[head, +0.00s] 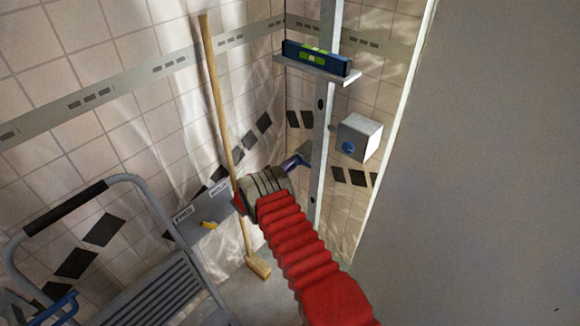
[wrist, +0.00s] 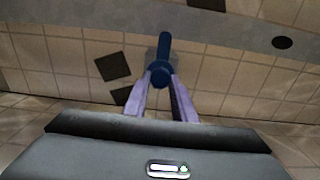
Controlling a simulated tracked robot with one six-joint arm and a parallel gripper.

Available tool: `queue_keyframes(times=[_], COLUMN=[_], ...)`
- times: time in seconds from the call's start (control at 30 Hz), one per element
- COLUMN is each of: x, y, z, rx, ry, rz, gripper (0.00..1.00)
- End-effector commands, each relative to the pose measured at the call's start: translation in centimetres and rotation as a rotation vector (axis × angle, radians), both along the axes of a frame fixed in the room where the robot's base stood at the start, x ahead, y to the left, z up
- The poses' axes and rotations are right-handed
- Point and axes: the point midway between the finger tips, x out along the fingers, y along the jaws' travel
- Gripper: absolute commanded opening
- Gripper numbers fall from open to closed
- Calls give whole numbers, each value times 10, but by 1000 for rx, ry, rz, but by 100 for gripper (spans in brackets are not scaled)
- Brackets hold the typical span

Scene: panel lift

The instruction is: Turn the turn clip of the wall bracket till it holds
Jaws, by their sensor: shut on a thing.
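My gripper (wrist: 158,88) is shut on a dark blue piece, which looks like the turn clip (wrist: 162,52). Its round end sits between the purple fingertips and its bar points up in the wrist view, toward a grey strip. A small grey patch behind the clip may be the wall bracket, but it is mostly hidden. In the head view my gripper (head: 290,163) reaches in beside the left of a tall grey upright (head: 326,150). A small grey piece, perhaps the bracket (head: 304,153), shows at its tips. The clip's seating cannot be told.
A grey box with a blue disc (head: 361,137) is on the wall right of the upright. A shelf (head: 350,78) above carries a spirit level (head: 316,58). A wooden broom (head: 217,95) leans close left of my arm. A stepladder (head: 150,290) stands lower left.

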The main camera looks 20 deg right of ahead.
Motion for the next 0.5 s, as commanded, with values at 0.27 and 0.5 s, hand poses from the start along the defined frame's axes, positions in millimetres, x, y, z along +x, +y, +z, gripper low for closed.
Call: queue_keyframes(times=[0.27,0.5], x=[-3,-2], y=[0,0], z=[-6,-3], rx=[4,1], ry=[9,5], rz=[-2,-2], gripper=[34,42])
